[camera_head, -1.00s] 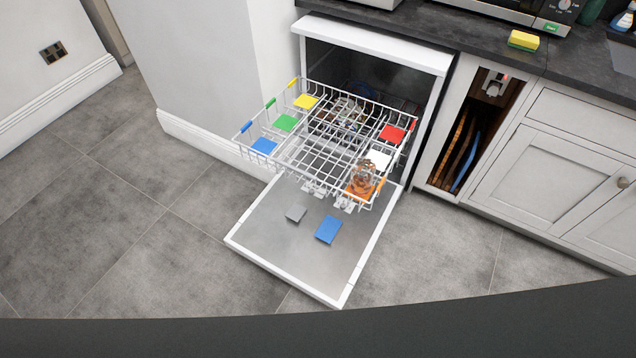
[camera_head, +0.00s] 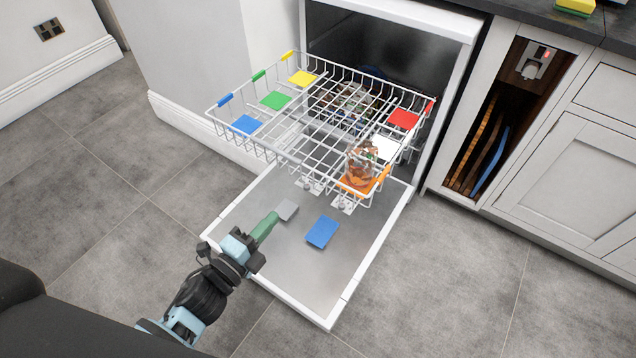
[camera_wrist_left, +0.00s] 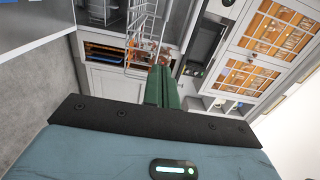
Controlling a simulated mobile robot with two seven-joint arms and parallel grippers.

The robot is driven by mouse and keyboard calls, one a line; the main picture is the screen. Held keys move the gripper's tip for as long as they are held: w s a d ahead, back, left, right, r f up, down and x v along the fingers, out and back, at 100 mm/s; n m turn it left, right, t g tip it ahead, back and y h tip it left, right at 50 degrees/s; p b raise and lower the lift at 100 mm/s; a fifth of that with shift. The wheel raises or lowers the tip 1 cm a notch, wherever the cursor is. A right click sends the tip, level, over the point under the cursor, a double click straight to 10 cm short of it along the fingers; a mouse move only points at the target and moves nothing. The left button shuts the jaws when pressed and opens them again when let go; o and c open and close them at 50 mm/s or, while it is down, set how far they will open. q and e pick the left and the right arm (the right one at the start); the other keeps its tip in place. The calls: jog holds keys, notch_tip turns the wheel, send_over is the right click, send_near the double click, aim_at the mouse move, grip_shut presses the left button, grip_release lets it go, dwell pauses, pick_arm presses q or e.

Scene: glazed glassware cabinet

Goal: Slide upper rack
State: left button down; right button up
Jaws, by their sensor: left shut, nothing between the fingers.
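The white wire upper rack (camera_head: 318,130) is pulled out of the dishwasher and hangs above its lowered door (camera_head: 290,262). It carries coloured pads: yellow, green and blue at left, red, white and orange at right. A patterned glass (camera_head: 361,162) stands on the orange pad at the rack's front right. My left gripper (camera_head: 270,222) is shut and empty, its green fingers in front of the rack and over the door's left part in the head view. In the left wrist view the green fingers (camera_wrist_left: 161,84) lie together, with the rack (camera_wrist_left: 141,45) beyond them. My right gripper is not in view.
A white wall (camera_head: 185,60) stands close to the left of the dishwasher. An open slot with boards (camera_head: 483,150) and cupboards are at right. Floor in front is clear.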

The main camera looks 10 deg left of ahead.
aim_at(313, 171)
pick_arm(q)
jog(key=b+x, duration=0.1)
jog(key=x, duration=1.2)
jog(key=shift+w, duration=0.45)
